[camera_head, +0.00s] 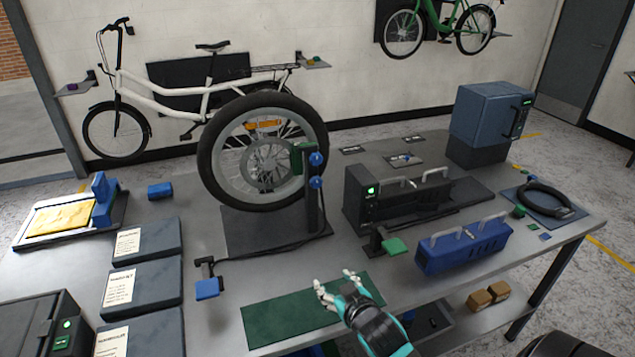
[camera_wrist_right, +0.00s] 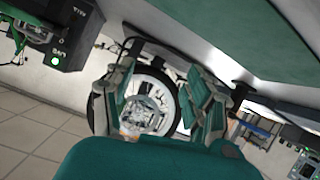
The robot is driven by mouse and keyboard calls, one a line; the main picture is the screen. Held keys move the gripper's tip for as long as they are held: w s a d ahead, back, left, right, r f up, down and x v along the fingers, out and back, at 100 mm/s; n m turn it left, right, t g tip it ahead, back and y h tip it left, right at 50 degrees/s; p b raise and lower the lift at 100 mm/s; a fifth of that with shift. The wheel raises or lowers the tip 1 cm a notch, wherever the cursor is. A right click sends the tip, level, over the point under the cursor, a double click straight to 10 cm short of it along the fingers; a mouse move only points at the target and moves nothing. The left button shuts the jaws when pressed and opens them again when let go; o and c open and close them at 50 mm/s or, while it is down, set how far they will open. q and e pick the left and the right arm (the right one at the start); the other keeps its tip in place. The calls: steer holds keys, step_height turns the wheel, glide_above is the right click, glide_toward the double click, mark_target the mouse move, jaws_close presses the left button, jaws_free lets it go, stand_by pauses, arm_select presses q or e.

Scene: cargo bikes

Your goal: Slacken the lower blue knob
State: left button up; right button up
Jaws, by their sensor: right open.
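Two blue knobs sit one above the other on the dark upright post beside the wheel (camera_head: 212,150) in the head view. The lower blue knob (camera_head: 316,183) is just below the upper blue knob (camera_head: 316,159). My right gripper (camera_head: 336,283) is open and empty over the green mat, in front of the post and well apart from the knobs. Its spread fingers also show in the right wrist view (camera_wrist_right: 160,100), where a wheel appears between them and I cannot make out the knobs. My left gripper is not in view.
A green mat (camera_head: 270,322) lies at the table's front. A blue pad on a bracket (camera_head: 207,288) and a cable lie left of it. A dark machine (camera_head: 365,195), a green pad (camera_head: 394,246) and a blue battery-like box (camera_head: 462,248) stand to the right. Bare table lies between mat and post.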

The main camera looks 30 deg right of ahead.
mark_target(317, 184)
steer(key=w+d+r+t+h, duration=0.1)
steer(key=w+d+r+t, duration=0.2)
steer(key=r, duration=0.3)
steer(key=w+d+r+t, duration=0.2)
steer(key=w+d+r, duration=0.1)
steer(key=r, duration=0.3)
steer(key=p+x, duration=0.3)
steer(key=x, duration=1.3)
steer(key=shift+w+f+p, duration=0.1)
steer(key=shift+f+p, duration=0.1)
steer(key=shift+p, duration=0.15)
steer(key=shift+a, duration=0.1)
jaws_close()
